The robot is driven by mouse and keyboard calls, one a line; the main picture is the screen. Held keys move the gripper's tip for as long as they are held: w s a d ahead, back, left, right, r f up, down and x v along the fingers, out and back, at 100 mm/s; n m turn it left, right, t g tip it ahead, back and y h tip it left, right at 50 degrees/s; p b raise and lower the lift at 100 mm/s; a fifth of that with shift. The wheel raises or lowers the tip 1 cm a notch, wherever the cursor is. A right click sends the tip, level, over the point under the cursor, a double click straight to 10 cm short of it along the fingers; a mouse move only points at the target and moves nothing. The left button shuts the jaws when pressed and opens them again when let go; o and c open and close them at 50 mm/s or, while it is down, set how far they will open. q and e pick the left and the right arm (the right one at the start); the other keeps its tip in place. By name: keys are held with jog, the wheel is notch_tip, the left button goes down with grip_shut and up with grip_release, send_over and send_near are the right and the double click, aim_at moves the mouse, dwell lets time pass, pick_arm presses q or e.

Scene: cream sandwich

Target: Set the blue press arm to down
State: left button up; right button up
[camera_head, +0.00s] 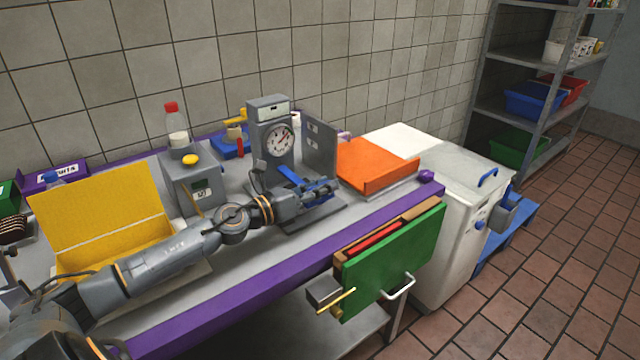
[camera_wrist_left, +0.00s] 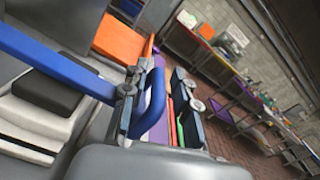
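The press (camera_head: 270,110) is a grey stand with a round dial on the table. Its blue press arm (camera_head: 288,173) sticks out low at the front and slopes toward my left gripper (camera_head: 322,189), which covers its outer end. In the left wrist view the blue arm (camera_wrist_left: 55,68) comes in from the left and reaches one finger of my left gripper (camera_wrist_left: 158,100). The fingers stand apart, with a curved blue piece (camera_wrist_left: 150,105) beside the left-hand finger. No grip on the arm is visible. My right gripper is out of view.
A yellow open box (camera_head: 105,215) and a grey device with a yellow button (camera_head: 190,180) stand left of the press. An orange tray (camera_head: 370,165) lies to its right. A green-fronted drawer (camera_head: 390,265) sticks out below the purple table edge (camera_head: 240,290).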

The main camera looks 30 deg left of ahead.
pick_arm(q)
jog(key=shift+r, duration=0.15)
jog(key=shift+s+a, duration=0.15)
jog(key=v, duration=1.1)
jog(key=shift+s, duration=0.25)
